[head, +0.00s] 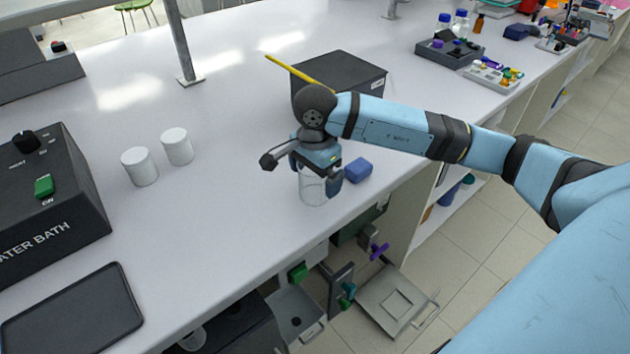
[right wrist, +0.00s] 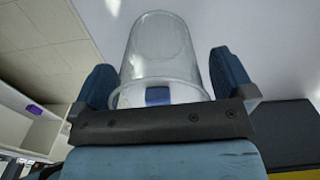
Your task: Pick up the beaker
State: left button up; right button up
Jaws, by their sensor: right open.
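The clear beaker (head: 313,190) stands upright on the white bench near its front edge. My right gripper (head: 318,172) is over it from above, with the upper part of the beaker hidden behind the gripper. In the right wrist view the beaker (right wrist: 162,55) lies between the two blue fingers of the right gripper (right wrist: 165,85). The fingers are open, with a visible gap on the right side; contact on the left side is hard to tell. My left gripper is not in view.
A blue block (head: 358,170) sits just right of the beaker. A dark box (head: 340,75) stands behind my right wrist. Two white cylinders (head: 140,166) stand to the left, near the water bath (head: 50,195). The bench (head: 225,225) between them and the beaker is clear.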

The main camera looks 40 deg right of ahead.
jog(key=shift+c, duration=0.5)
jog(key=c, duration=0.9)
jog(key=shift+o, duration=0.2)
jog(key=shift+r, duration=0.1)
